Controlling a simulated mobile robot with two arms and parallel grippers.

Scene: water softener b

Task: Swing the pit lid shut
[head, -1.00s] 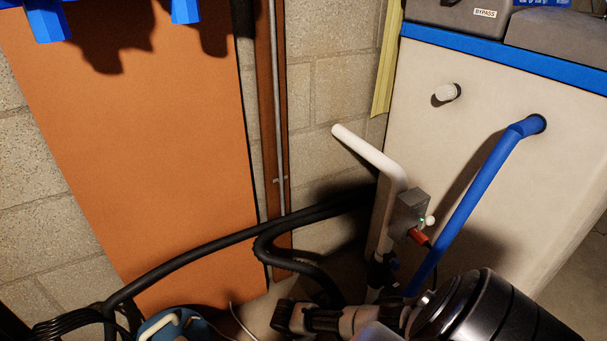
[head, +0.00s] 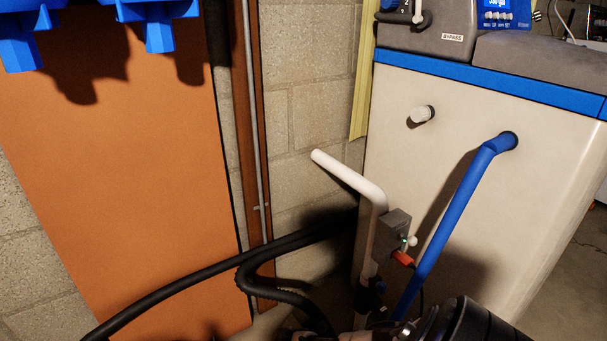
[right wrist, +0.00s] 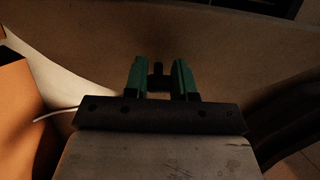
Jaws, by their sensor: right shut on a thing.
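My right gripper (right wrist: 160,78) shows in the right wrist view with its two green fingers close together. A small dark piece (right wrist: 158,70) sits between them, and I cannot tell for sure what it belongs to. A broad tan-grey surface (right wrist: 220,55) lies behind the fingers; I cannot tell whether it is the pit lid or the floor. In the head view the pit and its lid cannot be made out, and part of my arm shows at the bottom edge. My left gripper is in no view.
The cream softener cabinet (head: 460,210) stands at right, with a blue pipe (head: 455,215) on its front. A white pipe (head: 350,178) carries a grey box (head: 393,232). Black hoses (head: 200,280) cross low at the left. An orange panel (head: 130,180) leans by the block wall.

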